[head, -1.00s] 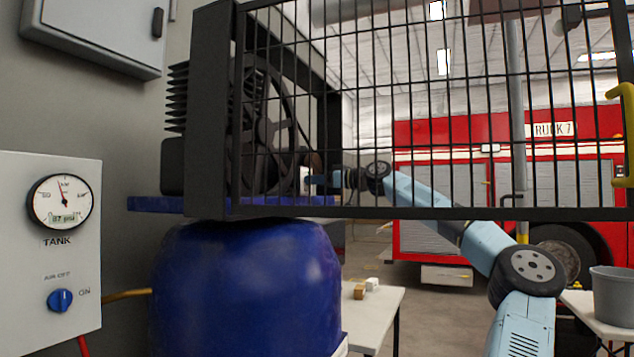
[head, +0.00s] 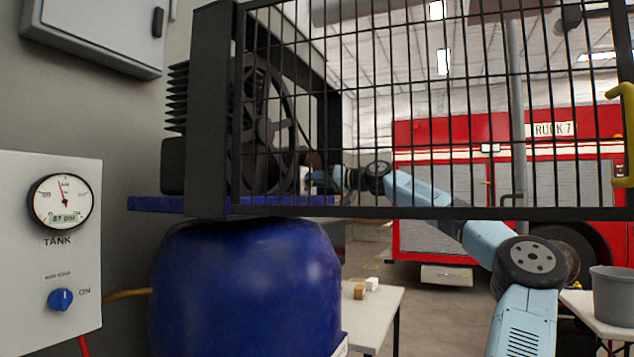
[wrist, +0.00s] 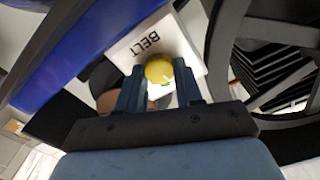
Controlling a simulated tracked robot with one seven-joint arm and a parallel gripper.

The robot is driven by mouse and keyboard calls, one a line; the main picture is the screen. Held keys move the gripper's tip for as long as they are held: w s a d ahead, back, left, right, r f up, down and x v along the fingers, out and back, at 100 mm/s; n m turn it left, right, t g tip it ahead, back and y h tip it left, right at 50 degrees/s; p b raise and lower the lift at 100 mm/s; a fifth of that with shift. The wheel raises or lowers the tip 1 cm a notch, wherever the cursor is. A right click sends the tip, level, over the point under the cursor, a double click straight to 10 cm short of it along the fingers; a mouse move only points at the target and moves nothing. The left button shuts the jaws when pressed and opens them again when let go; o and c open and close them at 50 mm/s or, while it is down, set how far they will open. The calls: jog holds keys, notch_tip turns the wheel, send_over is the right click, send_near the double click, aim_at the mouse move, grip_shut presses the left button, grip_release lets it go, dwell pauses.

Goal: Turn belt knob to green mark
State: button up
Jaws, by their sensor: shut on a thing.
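The belt knob (wrist: 158,69) is a round yellow knob on a white plate (wrist: 185,45) lettered BELT in the wrist view. A small green mark shows at the knob's lower edge, close to a white line on its face. My gripper (wrist: 160,88) is shut on the knob, one dark blue finger on each side. In the head view my gripper (head: 318,180) is behind the mesh guard, beside the compressor's wheel, and the knob there is too small to make out.
A black mesh guard (head: 430,212) stands between the head camera and my arm. The spoked wheel (head: 268,130) is close to my gripper and also fills the right of the wrist view (wrist: 265,32). The blue tank (head: 245,285) is below. A gauge panel (head: 30,250) is at left.

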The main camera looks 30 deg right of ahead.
jog(key=m, duration=0.6)
jog(key=shift+d+m, duration=0.25)
jog(key=shift+m, duration=0.05)
dwell(0.5)
jog(key=o, duration=0.7)
jog(key=shift+w+d+f, duration=0.1)
jog(key=o, duration=0.3)
jog(key=shift+a, duration=0.2)
jog(key=shift+o, duration=0.2)
jog(key=v, duration=1.4)
jog(key=shift+w, duration=0.1)
jog(key=shift+c, duration=0.2)
